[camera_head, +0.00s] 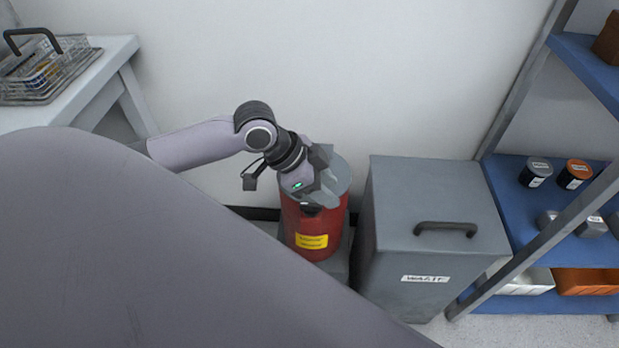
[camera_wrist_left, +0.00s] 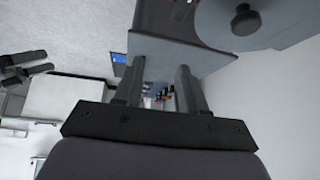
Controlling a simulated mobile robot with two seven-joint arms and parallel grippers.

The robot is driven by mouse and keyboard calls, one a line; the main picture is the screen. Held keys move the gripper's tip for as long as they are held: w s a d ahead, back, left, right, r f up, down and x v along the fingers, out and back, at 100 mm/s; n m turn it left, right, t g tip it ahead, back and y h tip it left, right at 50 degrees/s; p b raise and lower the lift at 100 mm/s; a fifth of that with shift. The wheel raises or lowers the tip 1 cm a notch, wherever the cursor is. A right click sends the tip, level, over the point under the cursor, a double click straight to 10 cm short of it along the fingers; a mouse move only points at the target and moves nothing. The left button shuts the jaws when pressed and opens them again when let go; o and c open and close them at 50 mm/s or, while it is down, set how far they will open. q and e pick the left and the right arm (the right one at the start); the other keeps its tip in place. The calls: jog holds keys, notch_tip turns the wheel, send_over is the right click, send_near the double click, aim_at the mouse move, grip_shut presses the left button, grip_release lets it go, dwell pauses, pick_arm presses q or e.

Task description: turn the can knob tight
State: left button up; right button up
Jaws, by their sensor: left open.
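The red can (camera_head: 313,225) with a yellow label and a grey lid (camera_head: 342,172) stands upright against the wall in the head view. My left gripper (camera_head: 320,190) is over the lid there and hides the knob. In the left wrist view, the black can knob (camera_wrist_left: 245,19) stands on the round grey lid (camera_wrist_left: 275,27) at the upper right. My left gripper (camera_wrist_left: 160,72) is open there, with nothing between its fingers. The knob lies outside them, to the right. Two dark fingers at the left edge look like my right gripper (camera_wrist_left: 45,62); how far they are apart is unclear.
A grey waste bin (camera_head: 420,195) with a black handle stands close to the right of the can. A blue shelf (camera_head: 530,205) with jars and trays is farther right. A white table (camera_head: 95,75) with a wire basket (camera_head: 45,70) is at the left.

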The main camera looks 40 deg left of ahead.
aim_at(311, 204)
pick_arm(q)
jog(key=s+a+m+g+y+b, duration=0.1)
jog(key=s+a+g+b, duration=0.1)
jog(key=a+b, duration=0.35)
jog(key=x, duration=0.3)
jog(key=b+x, duration=0.1)
jog(key=shift+a+f, duration=0.15)
jog(key=shift+f, duration=0.35)
jog(key=shift+w+d+f+y, duration=0.2)
jog(key=shift+d+f+y, duration=0.1)
jog(key=shift+f, duration=0.35)
pick_arm(e)
jog(key=shift+n+t+y, duration=0.3)
jog(key=shift+n+y, duration=0.1)
jog(key=shift+w+a+f, duration=0.3)
jog(key=shift+a+f, duration=0.4)
jog(key=shift+f, duration=0.25)
jog(key=shift+w+a+f, duration=0.25)
jog(key=shift+a+f, duration=0.4)
jog(key=shift+f, duration=0.25)
pick_arm(q)
grip_shut()
